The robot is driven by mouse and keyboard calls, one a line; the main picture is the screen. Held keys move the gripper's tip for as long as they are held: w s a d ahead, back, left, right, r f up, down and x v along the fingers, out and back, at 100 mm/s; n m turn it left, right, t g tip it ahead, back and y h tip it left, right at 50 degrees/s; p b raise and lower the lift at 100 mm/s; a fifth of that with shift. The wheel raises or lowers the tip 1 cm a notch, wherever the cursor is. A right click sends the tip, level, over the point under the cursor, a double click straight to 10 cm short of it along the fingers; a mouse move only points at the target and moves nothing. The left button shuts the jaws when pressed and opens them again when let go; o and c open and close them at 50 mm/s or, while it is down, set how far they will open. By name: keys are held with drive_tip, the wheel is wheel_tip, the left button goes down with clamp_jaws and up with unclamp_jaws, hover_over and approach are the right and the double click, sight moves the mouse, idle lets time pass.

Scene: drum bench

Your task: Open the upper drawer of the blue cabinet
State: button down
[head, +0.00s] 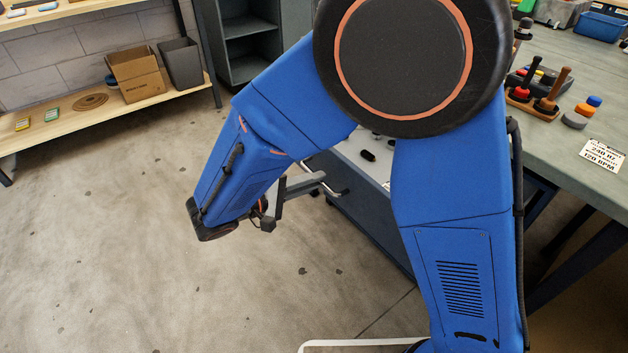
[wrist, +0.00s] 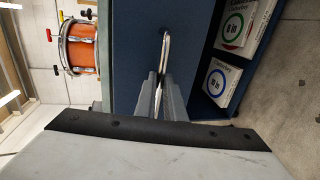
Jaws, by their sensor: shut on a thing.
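A pale metal bar handle (wrist: 166,52) stands out from that front. My gripper (wrist: 164,90) is shut on the handle, one finger on each side. In the head view my gripper (head: 302,184) reaches the handle (head: 334,191) from the left.
An open compartment with boxed drumheads (wrist: 217,82) lies beside the front in the wrist view. An orange drum (wrist: 78,46) is on the other side. The bench top (head: 560,75) holds mallets (head: 551,88) and a label card (head: 602,155). Floor left of the cabinet is clear.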

drive_tip(key=c, duration=1.9)
unclamp_jaws()
drive_tip(key=shift+o, duration=0.2)
drive_tip(key=v, duration=1.7)
drive_tip(key=shift+a, duration=0.2)
drive_tip(key=shift+s, duration=0.1)
